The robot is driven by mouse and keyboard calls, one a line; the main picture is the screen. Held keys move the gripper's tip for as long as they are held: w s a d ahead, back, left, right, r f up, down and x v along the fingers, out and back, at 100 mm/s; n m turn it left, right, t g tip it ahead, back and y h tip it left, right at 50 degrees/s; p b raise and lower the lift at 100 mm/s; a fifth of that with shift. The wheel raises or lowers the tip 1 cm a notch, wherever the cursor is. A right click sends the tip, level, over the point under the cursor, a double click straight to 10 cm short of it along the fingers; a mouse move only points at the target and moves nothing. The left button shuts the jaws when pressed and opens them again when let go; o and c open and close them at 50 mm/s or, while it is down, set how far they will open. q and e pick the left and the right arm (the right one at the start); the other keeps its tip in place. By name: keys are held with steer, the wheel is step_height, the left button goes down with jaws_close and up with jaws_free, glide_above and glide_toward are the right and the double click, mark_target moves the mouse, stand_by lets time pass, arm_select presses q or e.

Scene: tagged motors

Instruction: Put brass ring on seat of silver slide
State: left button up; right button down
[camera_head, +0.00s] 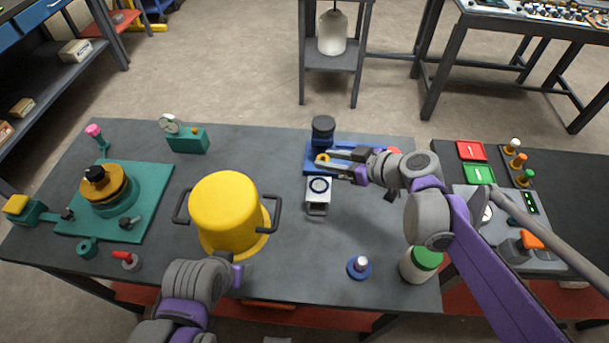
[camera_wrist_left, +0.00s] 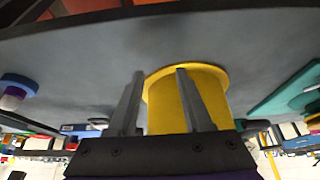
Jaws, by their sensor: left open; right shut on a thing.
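My right gripper (camera_head: 332,161) reaches in from the right and is shut on the small brass ring (camera_head: 322,158) at its fingertips. The ring is just behind the silver slide (camera_head: 317,205), apparently above the front of a blue base; its exact height is hard to tell. In the head view the left fingers are not clearly visible.
The blue base (camera_head: 312,169) with a dark cylinder (camera_head: 323,128) stands behind the slide. The handled yellow pot (camera_head: 222,205) is left of it. A blue knob (camera_head: 360,267) and green-lidded jar (camera_head: 420,262) stand in front. Table between pot and slide is clear.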

arm_select(q)
steer(key=shift+w+a, duration=0.2)
steer(key=shift+a, duration=0.15)
arm_select(e)
steer(key=shift+w+a+f, duration=0.15)
steer(key=shift+w+a, duration=0.05)
steer(key=shift+a, duration=0.15)
arm_select(q)
steer(key=shift+s+d+f+b, duration=0.1)
steer(key=shift+f+b, duration=0.4)
steer(key=shift+b, duration=0.05)
arm_select(e)
glide_above(327, 190)
steer(key=f, duration=0.6)
steer(key=shift+w+a, duration=0.15)
steer(key=shift+a, duration=0.05)
arm_select(q)
steer(key=shift+f+b, duration=0.3)
steer(key=shift+f, duration=0.05)
arm_select(e)
steer(key=shift+f, duration=1.85)
arm_select(q)
steer(key=shift+f, duration=0.1)
arm_select(e)
steer(key=shift+f, duration=0.15)
steer(key=c, duration=0.5)
jaws_free()
